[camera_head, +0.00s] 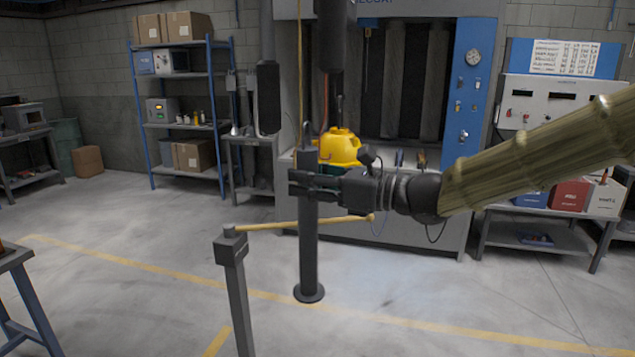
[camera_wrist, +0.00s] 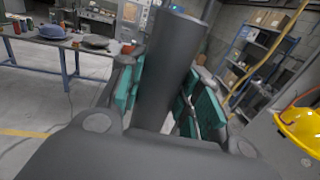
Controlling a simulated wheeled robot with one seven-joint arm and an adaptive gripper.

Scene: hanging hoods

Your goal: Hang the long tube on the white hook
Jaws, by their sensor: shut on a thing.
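The long tube (camera_head: 309,250) is dark grey and upright, with a round flange at its lower end. My gripper (camera_head: 300,184) is shut around its upper part. In the wrist view the tube (camera_wrist: 168,60) stands between the teal finger pads. Whether its lower end touches the floor I cannot tell. A grey post (camera_head: 237,290) stands at front left, and a thin yellowish rod (camera_head: 270,225) with a knobbed end reaches from its top to the right. The rod crosses the tube in the picture, below my gripper. I see no clearly white hook.
A yellow hard-shell piece (camera_head: 340,148) is behind my gripper, in front of the blue-sided cabinet (camera_head: 472,110). It also shows in the wrist view (camera_wrist: 301,126). A shelf rack (camera_head: 180,75) and a side table (camera_head: 540,231) stand farther back. Much of the floor is clear.

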